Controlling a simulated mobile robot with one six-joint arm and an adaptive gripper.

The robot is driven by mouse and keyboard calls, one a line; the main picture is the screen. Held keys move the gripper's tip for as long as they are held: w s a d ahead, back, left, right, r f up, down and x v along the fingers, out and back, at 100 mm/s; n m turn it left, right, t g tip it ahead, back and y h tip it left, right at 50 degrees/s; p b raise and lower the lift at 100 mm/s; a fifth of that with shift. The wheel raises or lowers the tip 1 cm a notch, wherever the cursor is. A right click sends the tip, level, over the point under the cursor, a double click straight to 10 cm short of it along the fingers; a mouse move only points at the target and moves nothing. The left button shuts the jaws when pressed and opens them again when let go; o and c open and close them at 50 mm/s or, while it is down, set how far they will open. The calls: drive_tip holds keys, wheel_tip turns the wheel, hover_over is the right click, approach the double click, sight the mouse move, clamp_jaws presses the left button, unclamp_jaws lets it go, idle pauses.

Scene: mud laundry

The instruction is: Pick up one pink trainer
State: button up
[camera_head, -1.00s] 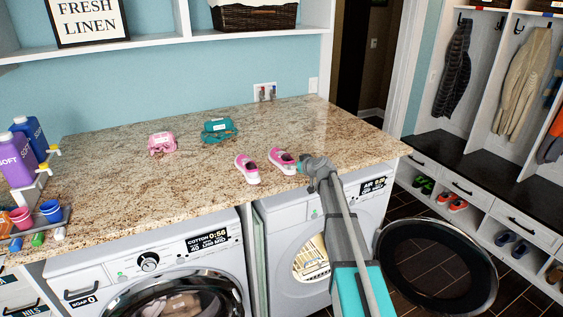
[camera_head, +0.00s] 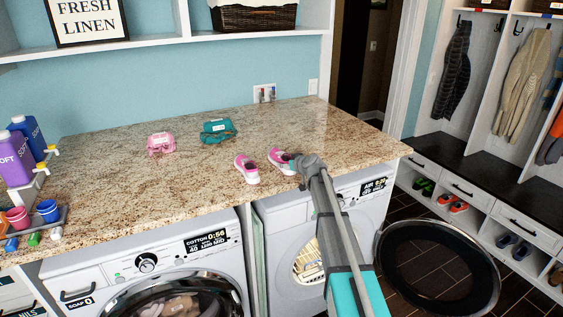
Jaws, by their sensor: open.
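Two pink trainers with white soles stand side by side on the granite worktop. The left pink trainer (camera_head: 247,169) is fully in view and apart from my arm. The right pink trainer (camera_head: 281,160) has its near right end at my gripper (camera_head: 297,163), which partly covers it. My gripper is open and low over the worktop's front part. Its fingers are small and mostly hidden by the wrist, so I cannot tell whether they touch the right trainer.
A pink pack (camera_head: 160,144) and a teal pack (camera_head: 217,131) lie further back on the worktop (camera_head: 110,190). Detergent bottles (camera_head: 14,160) and cups (camera_head: 47,211) stand at the left. The dryer's round door (camera_head: 436,268) hangs open below at the right.

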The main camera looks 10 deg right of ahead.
idle(0.4)
drive_tip(key=c, duration=1.2)
drive_tip(key=shift+c, duration=0.2)
drive_tip(key=shift+r, duration=0.1)
drive_tip(key=shift+r+p, duration=0.95)
drive_tip(key=shift+p, duration=0.15)
drive_tip(key=s+d+r+p, duration=0.5)
drive_tip(key=s+r+p, duration=0.6)
drive_tip(key=s, duration=0.2)
drive_tip(key=shift+s+d+f, duration=0.1)
